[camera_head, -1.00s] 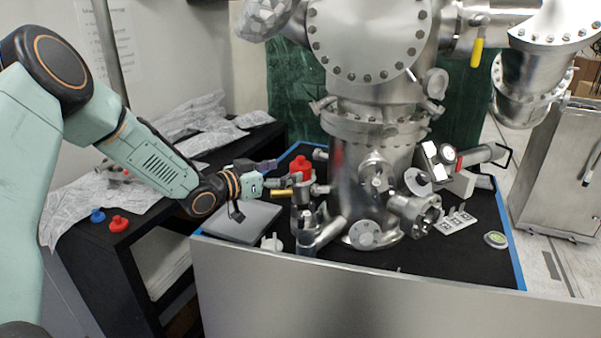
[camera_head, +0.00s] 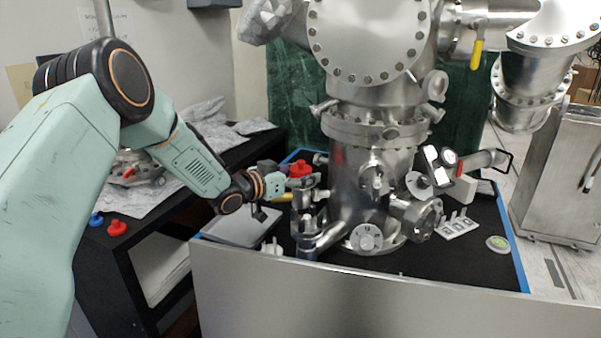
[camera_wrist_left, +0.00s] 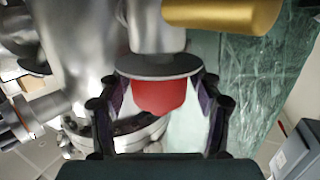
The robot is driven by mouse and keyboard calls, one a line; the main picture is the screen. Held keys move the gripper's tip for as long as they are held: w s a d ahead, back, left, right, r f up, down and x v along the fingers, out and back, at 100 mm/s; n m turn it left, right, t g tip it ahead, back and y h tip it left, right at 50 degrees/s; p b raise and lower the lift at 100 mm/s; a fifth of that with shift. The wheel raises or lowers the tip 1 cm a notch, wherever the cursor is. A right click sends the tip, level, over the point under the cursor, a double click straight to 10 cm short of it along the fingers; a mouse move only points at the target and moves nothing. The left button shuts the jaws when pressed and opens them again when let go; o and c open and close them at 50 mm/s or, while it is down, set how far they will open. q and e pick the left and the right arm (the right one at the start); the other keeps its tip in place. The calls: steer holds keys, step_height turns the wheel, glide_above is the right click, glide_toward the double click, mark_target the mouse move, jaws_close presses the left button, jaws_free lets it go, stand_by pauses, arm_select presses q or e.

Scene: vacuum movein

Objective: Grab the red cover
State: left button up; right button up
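The red cover (camera_head: 300,168) sits on a small metal flange at the left side of the big steel vacuum chamber (camera_head: 356,190). In the left wrist view the red cover (camera_wrist_left: 158,96) hangs against a round grey flange disc (camera_wrist_left: 158,67), between the two dark fingers. My left gripper (camera_head: 283,177) reaches it from the left. In the wrist view my left gripper (camera_wrist_left: 160,104) is open, with a finger on each side of the cover and narrow gaps visible. Whether a fingertip touches the disc I cannot tell. My right gripper is not in view.
A gold cylinder (camera_wrist_left: 222,14) is close beside the flange. Other pipes and ports crowd the chamber's left side. Another red piece (camera_head: 117,228) and a blue piece (camera_head: 96,219) lie on the black side table at left. A grey panel (camera_head: 400,300) edges the front.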

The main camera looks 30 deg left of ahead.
arm_select(q)
steer(key=shift+d, duration=0.1)
steer(key=shift+c, duration=1.4)
steer(key=shift+s, duration=0.1)
steer(key=c, duration=0.4)
